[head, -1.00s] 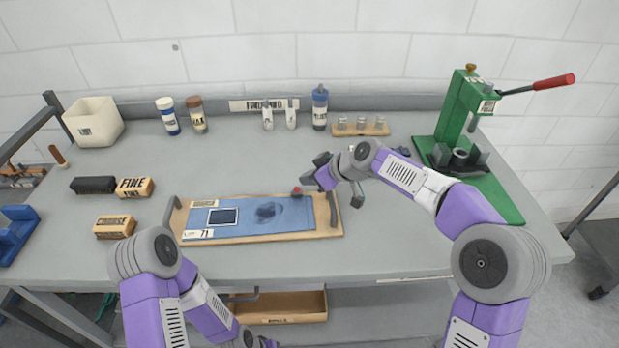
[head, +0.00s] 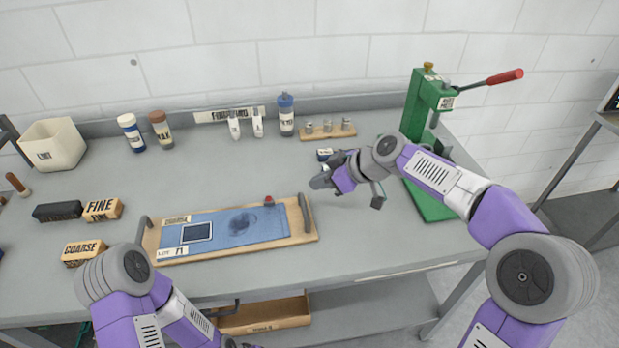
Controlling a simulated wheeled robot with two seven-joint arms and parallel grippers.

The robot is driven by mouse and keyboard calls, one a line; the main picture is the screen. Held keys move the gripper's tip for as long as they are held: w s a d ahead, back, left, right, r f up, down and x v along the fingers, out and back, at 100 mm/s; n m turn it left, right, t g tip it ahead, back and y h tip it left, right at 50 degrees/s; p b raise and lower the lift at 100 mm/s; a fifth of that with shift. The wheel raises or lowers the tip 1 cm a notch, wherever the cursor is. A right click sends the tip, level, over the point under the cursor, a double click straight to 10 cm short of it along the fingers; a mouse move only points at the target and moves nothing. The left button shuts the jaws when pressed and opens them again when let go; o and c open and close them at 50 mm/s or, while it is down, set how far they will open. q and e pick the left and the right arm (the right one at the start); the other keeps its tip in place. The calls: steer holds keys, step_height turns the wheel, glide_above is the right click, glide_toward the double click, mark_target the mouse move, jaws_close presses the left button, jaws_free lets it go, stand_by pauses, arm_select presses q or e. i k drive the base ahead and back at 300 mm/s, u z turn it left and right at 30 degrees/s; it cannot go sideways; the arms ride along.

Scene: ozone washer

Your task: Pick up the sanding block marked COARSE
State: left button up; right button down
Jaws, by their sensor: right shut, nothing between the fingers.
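The sanding block marked COARSE (head: 84,252) lies on the bench at the left, label facing me. A similar block marked FINE (head: 103,209) lies just behind it. My right gripper (head: 318,182) is over the bench, right of the wooden tray and far from the COARSE block; it is shut and empty. My left arm comes in at the lower left, with its elbow just right of the COARSE block. My left gripper is not visible; only a dark part of that arm shows at the bottom edge.
A wooden tray (head: 311,236) with a blue cloth lies mid-bench. A dark brush (head: 57,211) lies beside the FINE block. A white bin (head: 52,145), bottles and a green press (head: 418,112) stand at the back. An open drawer (head: 263,316) shows below the bench.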

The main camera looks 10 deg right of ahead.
mark_target(75, 254)
steer(key=k, duration=1)
